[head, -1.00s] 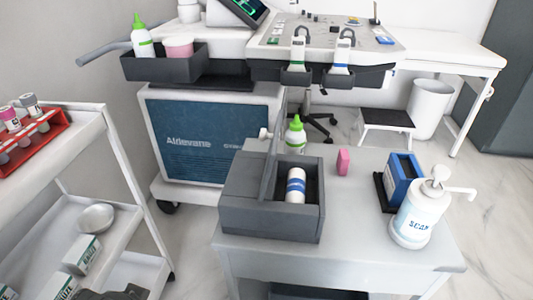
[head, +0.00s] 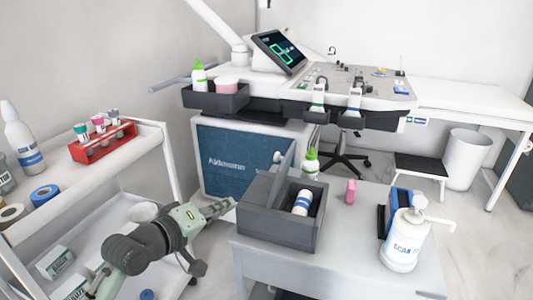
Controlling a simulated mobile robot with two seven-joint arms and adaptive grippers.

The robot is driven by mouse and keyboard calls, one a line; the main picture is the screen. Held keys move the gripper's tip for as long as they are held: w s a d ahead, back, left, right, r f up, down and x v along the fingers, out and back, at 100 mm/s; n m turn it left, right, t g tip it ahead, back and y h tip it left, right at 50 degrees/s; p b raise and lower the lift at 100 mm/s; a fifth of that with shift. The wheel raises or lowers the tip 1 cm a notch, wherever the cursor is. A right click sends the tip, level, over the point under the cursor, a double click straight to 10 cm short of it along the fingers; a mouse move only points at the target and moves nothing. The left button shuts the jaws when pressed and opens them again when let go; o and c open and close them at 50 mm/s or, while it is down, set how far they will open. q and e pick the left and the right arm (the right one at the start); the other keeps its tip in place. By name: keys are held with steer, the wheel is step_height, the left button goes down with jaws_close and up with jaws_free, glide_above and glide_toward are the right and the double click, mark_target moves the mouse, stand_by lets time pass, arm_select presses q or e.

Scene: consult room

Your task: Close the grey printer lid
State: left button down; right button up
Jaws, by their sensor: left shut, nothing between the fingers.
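The grey printer (head: 290,231) sits on the white table's left part. Its lid (head: 281,178) stands up, seen nearly edge-on, with a pale round knob near its top. Inside the open right part lies a white roll-shaped thing with a blue band (head: 302,202). My left gripper (head: 231,204) is shut and empty, just left of the printer and pointing toward it. It looks close to the box, but I cannot tell whether it touches. My right gripper is not in view.
A green-capped bottle (head: 311,163) stands behind the printer. A white shelf cart with a red tube rack (head: 104,142) is at left. An ultrasound machine is behind.

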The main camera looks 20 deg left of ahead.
mark_target(278, 171)
arm_select(q)
steer(key=w+a+r+n+t, duration=0.1)
steer(key=w+r+n+t, duration=0.2)
steer(key=r, duration=0.5)
steer(key=w+d+f+p, duration=0.1)
steer(key=w+d, duration=0.5)
steer(key=w, duration=0.3)
steer(key=shift+w+f+h, duration=0.2)
steer(key=shift+h, duration=0.1)
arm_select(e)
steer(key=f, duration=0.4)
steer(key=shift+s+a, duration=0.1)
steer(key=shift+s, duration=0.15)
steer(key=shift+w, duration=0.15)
